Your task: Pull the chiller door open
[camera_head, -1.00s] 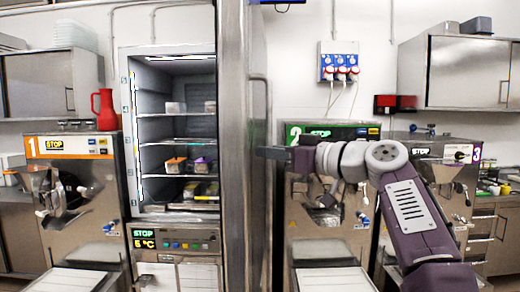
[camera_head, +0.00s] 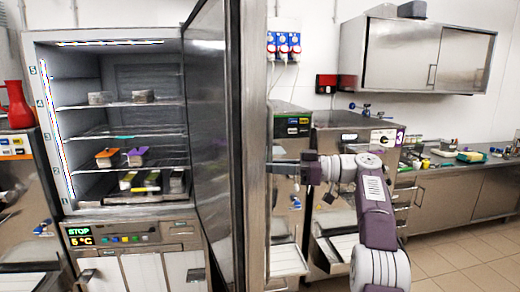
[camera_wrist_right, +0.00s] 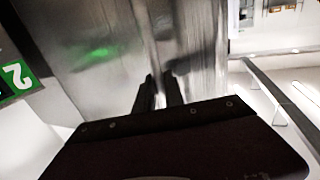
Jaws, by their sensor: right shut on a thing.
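The chiller (camera_head: 110,60) stands at the left in the head view, with lit shelves showing. Its steel door (camera_head: 212,130) is swung open, seen nearly edge-on, with its dark inner face showing. My right gripper (camera_head: 275,167) reaches the outer side of the door from the right. In the wrist view its two dark fingers (camera_wrist_right: 161,92) are against the blurred steel door surface (camera_wrist_right: 120,45). It is shut on the door handle, which is mostly hidden behind the door edge and the fingers. My left gripper is not in view.
Tubs (camera_head: 121,97) and small boxes (camera_head: 108,157) sit on the chiller shelves. A red jug (camera_head: 16,104) stands at the far left. Steel machines (camera_head: 335,130) and a counter (camera_head: 470,165) stand to the right. Tiled floor (camera_head: 440,260) is clear at the lower right.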

